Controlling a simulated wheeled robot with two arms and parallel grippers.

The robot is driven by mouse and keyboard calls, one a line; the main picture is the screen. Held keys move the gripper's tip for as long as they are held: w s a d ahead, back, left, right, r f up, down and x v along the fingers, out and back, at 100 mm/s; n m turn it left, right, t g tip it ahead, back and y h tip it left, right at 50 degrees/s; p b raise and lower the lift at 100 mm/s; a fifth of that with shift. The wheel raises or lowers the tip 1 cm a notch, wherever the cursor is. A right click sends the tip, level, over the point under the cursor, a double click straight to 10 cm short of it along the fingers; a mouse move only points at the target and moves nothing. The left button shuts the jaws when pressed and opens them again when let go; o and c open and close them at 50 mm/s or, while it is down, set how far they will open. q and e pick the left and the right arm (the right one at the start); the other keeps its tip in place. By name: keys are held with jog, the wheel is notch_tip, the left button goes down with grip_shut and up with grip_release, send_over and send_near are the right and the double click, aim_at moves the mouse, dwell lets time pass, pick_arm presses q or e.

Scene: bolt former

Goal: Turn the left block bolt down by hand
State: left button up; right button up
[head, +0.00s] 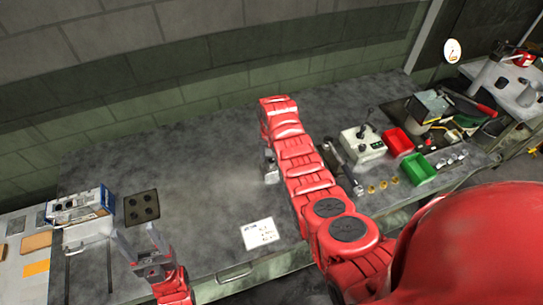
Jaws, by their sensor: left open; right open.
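My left gripper (136,236) is open and empty at the front left of the grey workbench (200,170). Its fingers point up in the picture, just below a dark square plate (141,207) with several round dark spots. A blue and white boxy item (80,206) lies to the left of the plate. I cannot make out a block bolt for certain; it may be too small or hidden. My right arm reaches across the bench middle, and my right gripper (270,168) is open, partly hidden beside the arm, with nothing seen in it.
A white printed card (260,233) lies near the front edge. Right of my arm are a control box with a lever (362,144), a red bin (398,142), a green bin (418,169) and small brass parts (383,185). The bench between the plate and my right arm is clear.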

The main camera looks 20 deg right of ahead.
grip_shut()
dwell(0.4)
